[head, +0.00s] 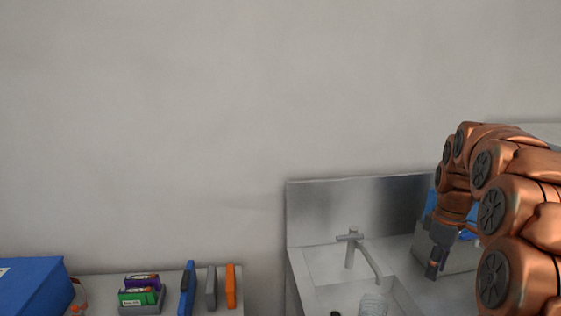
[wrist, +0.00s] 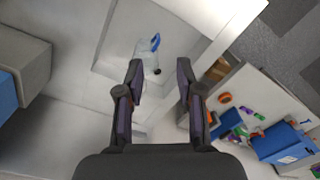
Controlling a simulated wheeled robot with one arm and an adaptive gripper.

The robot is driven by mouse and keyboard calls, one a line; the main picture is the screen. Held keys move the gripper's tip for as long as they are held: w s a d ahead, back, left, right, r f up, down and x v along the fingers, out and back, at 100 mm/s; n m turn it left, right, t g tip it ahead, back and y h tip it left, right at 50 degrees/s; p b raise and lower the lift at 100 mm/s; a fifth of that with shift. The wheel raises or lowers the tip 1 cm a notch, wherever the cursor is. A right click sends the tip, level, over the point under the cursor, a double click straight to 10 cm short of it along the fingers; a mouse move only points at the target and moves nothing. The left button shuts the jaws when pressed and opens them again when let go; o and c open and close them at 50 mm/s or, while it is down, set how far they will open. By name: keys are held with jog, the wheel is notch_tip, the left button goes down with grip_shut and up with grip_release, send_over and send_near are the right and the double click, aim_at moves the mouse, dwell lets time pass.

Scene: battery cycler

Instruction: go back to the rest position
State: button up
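My gripper (wrist: 160,80) shows in the wrist view with its two fingers spread apart and nothing between them. It hangs above the sink counter. In the head view my gripper (head: 434,268) points down at the right, beside a grey box with blue on it (head: 460,255). My copper arm arches along the right edge of the head view. The fingertips are small and dark there.
A metal sink (head: 345,296) with a tap (head: 352,248) stands left of my gripper. A clear bottle with a blue part (wrist: 148,52) lies in the basin. A white table (head: 205,303) at left holds a blue box (head: 32,287) and several small items.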

jog(key=s+a+f+m, duration=0.1)
jog(key=s+a+m, duration=0.2)
jog(key=s+a, duration=1)
jog(key=s+a+f+m, duration=0.2)
jog(key=s+a+f, duration=0.1)
jog(key=s, duration=0.5)
jog(key=s+a+f+m+g, duration=0.1)
jog(key=s+a+f+m, duration=0.1)
jog(key=s+a, duration=0.3)
jog(key=s+f+b, duration=0.1)
jog(key=s, duration=0.3)
jog(key=shift+a+f, duration=0.25)
jog(key=shift+a, duration=0.05)
jog(key=shift+o, duration=0.3)
